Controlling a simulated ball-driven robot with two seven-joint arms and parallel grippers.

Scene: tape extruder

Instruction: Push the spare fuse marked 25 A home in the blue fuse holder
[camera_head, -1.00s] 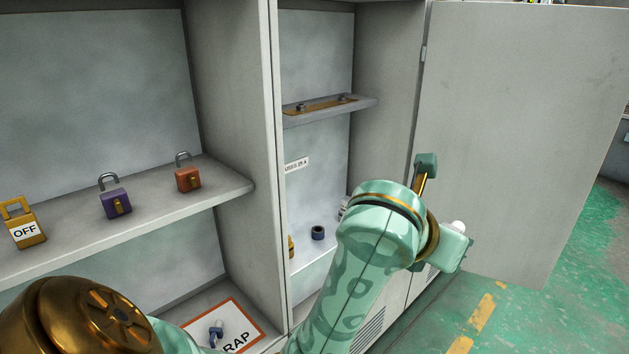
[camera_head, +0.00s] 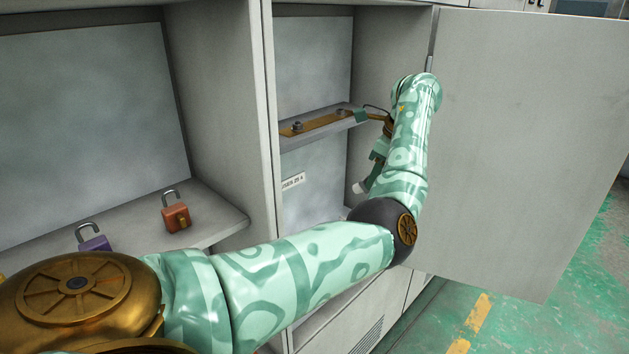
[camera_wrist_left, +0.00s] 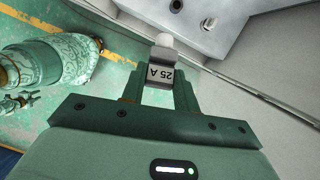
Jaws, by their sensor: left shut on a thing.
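The spare fuse (camera_wrist_left: 162,72), a grey block marked 25 A with a white end, is between the fingers of my left gripper (camera_wrist_left: 160,88) in the left wrist view. In the head view that gripper (camera_head: 367,178) is at the right compartment, by the hinged side. A white tip, apparently the fuse's end (camera_head: 360,187), shows beside it. In the wrist view, a dark round thing (camera_wrist_left: 176,6) at the top edge may be the blue fuse holder; I cannot tell. The fuse is apart from it. My arm hides the lower shelf in the head view. My right gripper is out of view.
A small shelf (camera_head: 285,143) with a brass strip and studs is close above the gripper. The open door (camera_head: 530,130) stands right. A white label (camera_head: 293,181) is on the back wall. Orange (camera_head: 176,218) and purple (camera_head: 95,245) padlocks stand on the left shelf.

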